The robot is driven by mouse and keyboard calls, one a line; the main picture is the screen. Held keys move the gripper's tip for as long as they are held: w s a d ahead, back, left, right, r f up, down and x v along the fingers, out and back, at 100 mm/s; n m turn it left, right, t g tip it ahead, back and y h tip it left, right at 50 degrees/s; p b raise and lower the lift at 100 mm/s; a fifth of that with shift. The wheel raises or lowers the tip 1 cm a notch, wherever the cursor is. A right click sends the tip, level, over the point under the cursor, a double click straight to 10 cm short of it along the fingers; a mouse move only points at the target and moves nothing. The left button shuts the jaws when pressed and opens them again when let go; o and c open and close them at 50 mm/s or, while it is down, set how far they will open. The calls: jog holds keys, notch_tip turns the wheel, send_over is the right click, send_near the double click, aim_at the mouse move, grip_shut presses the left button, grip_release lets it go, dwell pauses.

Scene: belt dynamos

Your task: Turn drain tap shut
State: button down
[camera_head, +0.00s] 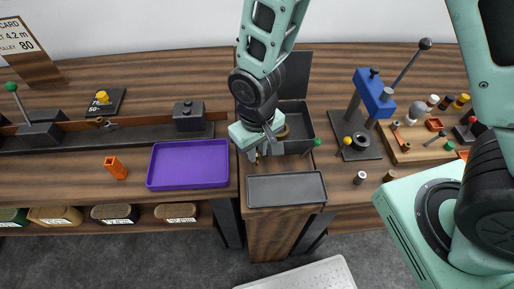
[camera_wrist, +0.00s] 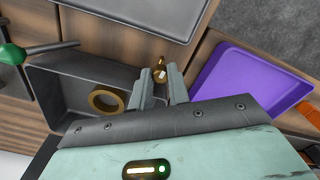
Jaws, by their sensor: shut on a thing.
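The drain tap (camera_wrist: 160,69) is a small brass fitting on the outer side of a dark grey basin (camera_wrist: 62,115). My gripper (camera_wrist: 161,80) has its two grey fingers on either side of the tap and is shut on it. In the head view my gripper (camera_head: 260,148) points down at the left side of the basin (camera_head: 305,122), and my wrist and fingers mostly hide the tap. A brass ring (camera_wrist: 105,101) lies inside the basin. The tap's exact handle angle is hard to tell.
A green-knobbed lever (camera_head: 317,142) stands at the basin's front right. A purple tray (camera_head: 188,166) is close on the left, and a flat grey tray (camera_head: 286,189) in front. A blue press (camera_head: 375,92) stands to the right. An orange block (camera_head: 116,167) sits farther left.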

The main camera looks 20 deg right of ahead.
jog(key=c, duration=1.3)
grip_release()
jog(key=shift+c, duration=0.2)
jog(key=shift+d, duration=0.1)
